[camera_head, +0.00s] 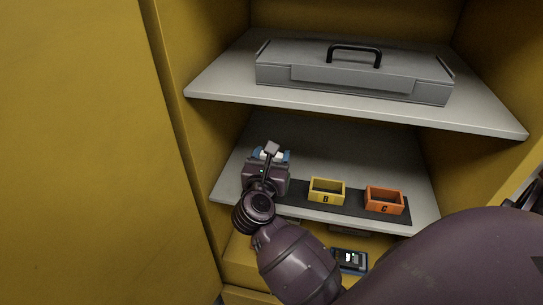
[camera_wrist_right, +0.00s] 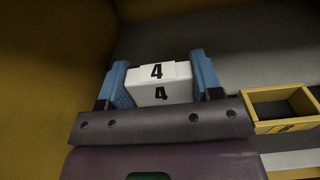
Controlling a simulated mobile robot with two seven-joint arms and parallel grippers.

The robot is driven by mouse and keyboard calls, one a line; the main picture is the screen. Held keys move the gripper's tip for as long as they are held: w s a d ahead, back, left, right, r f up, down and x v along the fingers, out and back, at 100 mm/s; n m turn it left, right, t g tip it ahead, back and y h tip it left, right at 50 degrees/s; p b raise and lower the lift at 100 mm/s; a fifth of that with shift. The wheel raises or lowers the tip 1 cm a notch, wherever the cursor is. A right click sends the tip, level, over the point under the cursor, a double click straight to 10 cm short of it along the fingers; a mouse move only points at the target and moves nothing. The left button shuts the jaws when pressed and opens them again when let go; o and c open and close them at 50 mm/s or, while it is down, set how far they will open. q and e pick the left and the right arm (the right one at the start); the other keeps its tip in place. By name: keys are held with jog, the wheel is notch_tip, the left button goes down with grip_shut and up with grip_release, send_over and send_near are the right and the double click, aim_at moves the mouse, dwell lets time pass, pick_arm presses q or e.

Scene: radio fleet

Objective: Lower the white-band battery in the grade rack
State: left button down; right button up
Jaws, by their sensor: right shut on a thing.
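My right gripper (camera_head: 270,157) is over the left end of the grade rack, on the lower shelf. In the wrist view its blue fingers (camera_wrist_right: 163,82) are shut on a white battery (camera_wrist_right: 160,93) marked 4. The battery shows only as a small white patch between the fingers in the head view. The grade rack is a dark strip (camera_head: 295,211) with a yellow bin B (camera_head: 327,194) and an orange bin C (camera_head: 384,204). Bin B also shows in the wrist view (camera_wrist_right: 270,127), right of the gripper. The rack's left end is hidden behind my gripper. My left gripper is not in view.
A grey case (camera_head: 353,76) with a black handle lies on the upper shelf (camera_head: 220,86), above the rack. Yellow cabinet walls (camera_head: 172,60) close in at the left. A dark device (camera_head: 350,260) lies below the lower shelf. The lower shelf behind the bins is clear.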

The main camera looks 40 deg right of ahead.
jog(key=shift+f+b, duration=0.3)
jog(key=shift+f, duration=0.25)
dwell(0.4)
jog(key=o, duration=1.1)
